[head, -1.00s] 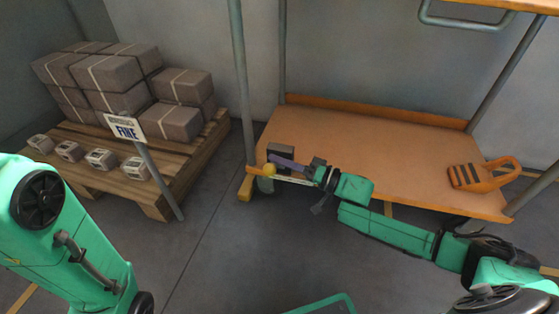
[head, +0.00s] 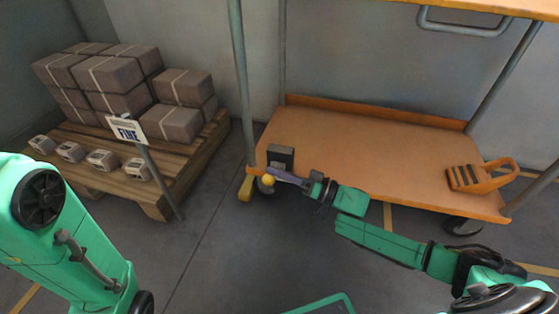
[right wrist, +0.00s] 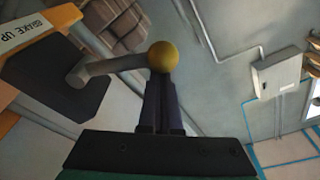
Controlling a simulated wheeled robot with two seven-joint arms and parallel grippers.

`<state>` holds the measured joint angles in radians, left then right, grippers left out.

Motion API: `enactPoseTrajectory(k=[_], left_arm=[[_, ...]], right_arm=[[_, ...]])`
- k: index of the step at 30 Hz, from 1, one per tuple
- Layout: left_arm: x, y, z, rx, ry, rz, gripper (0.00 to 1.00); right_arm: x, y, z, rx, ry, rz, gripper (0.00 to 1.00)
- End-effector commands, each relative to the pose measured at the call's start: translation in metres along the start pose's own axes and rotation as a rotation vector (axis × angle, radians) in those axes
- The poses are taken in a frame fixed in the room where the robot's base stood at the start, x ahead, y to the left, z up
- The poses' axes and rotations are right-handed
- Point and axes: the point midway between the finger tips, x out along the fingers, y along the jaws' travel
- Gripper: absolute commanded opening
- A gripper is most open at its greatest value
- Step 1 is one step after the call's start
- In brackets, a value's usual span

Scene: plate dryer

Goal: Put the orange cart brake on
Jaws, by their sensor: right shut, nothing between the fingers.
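The orange cart (head: 360,150) stands at the right. At its near left corner is the brake: a dark plate (head: 280,155) with a grey lever (right wrist: 115,66) ending in a yellow ball knob (head: 267,180). A white "BRAKE UP" label (right wrist: 25,32) shows beside the plate in the right wrist view. My right gripper (head: 274,173) is shut and empty, with its fingertips at the knob. In the right wrist view the knob (right wrist: 163,56) is right at the fingertips and looks touching, not between them. My left arm shows at the left; its gripper is out of view.
A wooden pallet (head: 160,200) with grey boxes and a "FINE" sign (head: 127,130) stands at the left. The floor between pallet and cart is clear.

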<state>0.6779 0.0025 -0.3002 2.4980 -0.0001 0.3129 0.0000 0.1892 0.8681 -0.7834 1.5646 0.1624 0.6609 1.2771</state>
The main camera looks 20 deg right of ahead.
Motion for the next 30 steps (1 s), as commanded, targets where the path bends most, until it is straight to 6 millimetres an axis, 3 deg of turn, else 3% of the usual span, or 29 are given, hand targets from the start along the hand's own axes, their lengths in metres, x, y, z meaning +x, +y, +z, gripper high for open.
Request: enactPoseTrajectory(k=[18, 30], left_arm=[[-0.016, 0.003, -0.005, 0.001, -0.003, 0.000, 0.50], [-0.017, 0.004, -0.007, 0.001, 0.002, 0.002, 0.50]], right_arm=[[-0.008, 0.015, 0.046, -0.490, 0.000, -0.085, 0.00], [-0.009, 0.020, 0.054, -0.483, 0.000, -0.085, 0.00]])
